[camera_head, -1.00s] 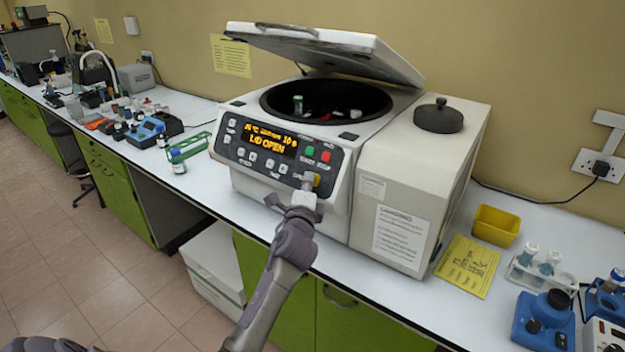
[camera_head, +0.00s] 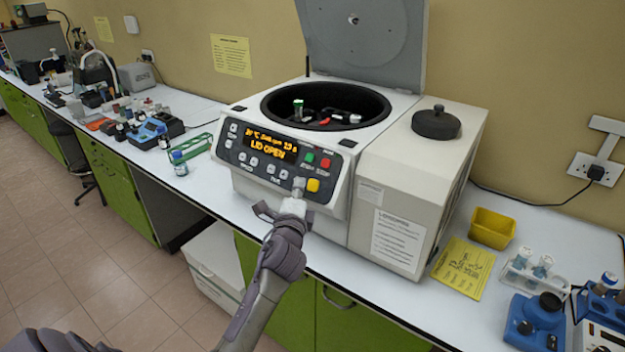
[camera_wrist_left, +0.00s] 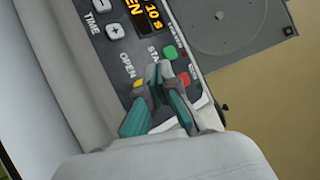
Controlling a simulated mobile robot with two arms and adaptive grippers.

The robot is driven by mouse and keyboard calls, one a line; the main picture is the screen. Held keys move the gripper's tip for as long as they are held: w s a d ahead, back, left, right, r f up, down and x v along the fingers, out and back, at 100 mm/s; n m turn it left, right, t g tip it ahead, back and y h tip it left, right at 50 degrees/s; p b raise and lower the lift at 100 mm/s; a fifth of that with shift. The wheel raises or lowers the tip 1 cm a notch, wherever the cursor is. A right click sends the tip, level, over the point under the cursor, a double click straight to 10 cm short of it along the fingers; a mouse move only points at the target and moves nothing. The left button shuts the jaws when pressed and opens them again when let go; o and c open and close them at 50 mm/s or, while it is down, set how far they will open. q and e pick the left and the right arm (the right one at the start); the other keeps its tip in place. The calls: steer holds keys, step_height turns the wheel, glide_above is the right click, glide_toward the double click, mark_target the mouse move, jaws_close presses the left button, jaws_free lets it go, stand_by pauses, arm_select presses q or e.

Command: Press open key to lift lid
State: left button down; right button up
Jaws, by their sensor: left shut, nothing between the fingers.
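The centrifuge's lid (camera_head: 372,38) stands raised, nearly upright, behind the open bowl (camera_head: 328,100). A green-capped tube (camera_head: 298,108) shows in the bowl. The orange display (camera_head: 272,144) reads "LID OPEN". The yellow open key (camera_head: 313,185) is on the lower right of the front panel, below the green and red keys. My left gripper (camera_head: 298,184) is shut and empty, its tips just left of the yellow key; touching or apart cannot be told. In the left wrist view my fingers (camera_wrist_left: 162,88) partly cover the yellow key (camera_wrist_left: 138,83) beside its "OPEN" label. My right gripper is not in view.
A black knob (camera_head: 436,123) sits on the machine's right housing. A yellow bin (camera_head: 492,228) and a yellow sheet (camera_head: 463,267) lie to the right. The bench front there is clear.

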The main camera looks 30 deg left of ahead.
arm_select(q)
steer(key=shift+s+r+p, duration=0.5)
steer(key=shift+s+r, duration=0.05)
steer(key=shift+s, duration=0.3)
steer(key=shift+f, duration=0.1)
